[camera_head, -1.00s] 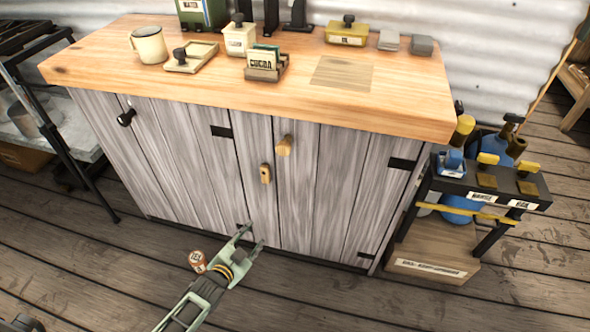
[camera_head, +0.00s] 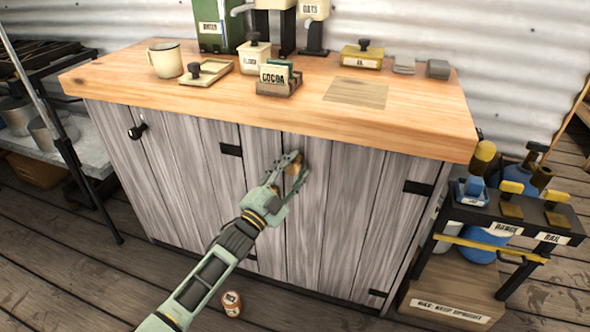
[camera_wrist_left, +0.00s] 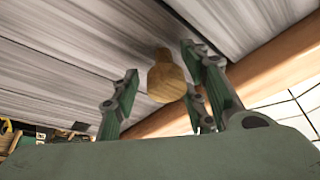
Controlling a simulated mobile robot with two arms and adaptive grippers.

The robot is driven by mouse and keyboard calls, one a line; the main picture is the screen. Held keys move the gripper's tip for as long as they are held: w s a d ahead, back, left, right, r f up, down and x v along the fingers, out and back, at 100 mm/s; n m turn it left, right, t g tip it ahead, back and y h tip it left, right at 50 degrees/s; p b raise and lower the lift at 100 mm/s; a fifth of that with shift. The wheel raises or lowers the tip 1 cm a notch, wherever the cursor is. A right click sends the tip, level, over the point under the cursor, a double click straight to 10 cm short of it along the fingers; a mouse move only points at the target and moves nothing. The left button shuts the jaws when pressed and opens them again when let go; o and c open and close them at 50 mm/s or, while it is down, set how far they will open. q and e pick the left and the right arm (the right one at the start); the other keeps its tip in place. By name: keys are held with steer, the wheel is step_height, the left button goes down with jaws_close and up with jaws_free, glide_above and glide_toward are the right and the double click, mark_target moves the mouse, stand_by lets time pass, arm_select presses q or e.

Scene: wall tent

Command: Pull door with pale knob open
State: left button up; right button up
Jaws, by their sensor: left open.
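The grey plank cabinet has a door (camera_head: 342,215) with a pale wooden knob (camera_head: 297,170) near its upper left edge. The door looks closed. My left gripper (camera_head: 291,172) is at the knob, its fingers open around it. In the left wrist view the rounded knob (camera_wrist_left: 167,77) lies between the open fingers (camera_wrist_left: 160,95); I cannot tell whether they touch it. The gripper and arm hide part of the knob and the small wooden latch of the neighbouring door. My right gripper is not in view.
A black knob (camera_head: 138,131) is on the cabinet's left door. The wooden countertop (camera_head: 300,112) overhangs the doors. A small can (camera_head: 231,303) stands on the floor in front. A low rack with bottles (camera_head: 470,215) stands right of the cabinet. The plank floor is otherwise mostly clear.

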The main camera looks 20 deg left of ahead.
arm_select(q)
steer(key=shift+w+d+r, duration=0.1)
steer(key=shift+w+d, duration=0.05)
steer(key=shift+w, duration=0.25)
steer(key=shift+c, duration=0.3)
steer(key=shift+s, duration=0.1)
steer(key=c, duration=0.6)
jaws_close()
steer(key=shift+f, duration=0.2)
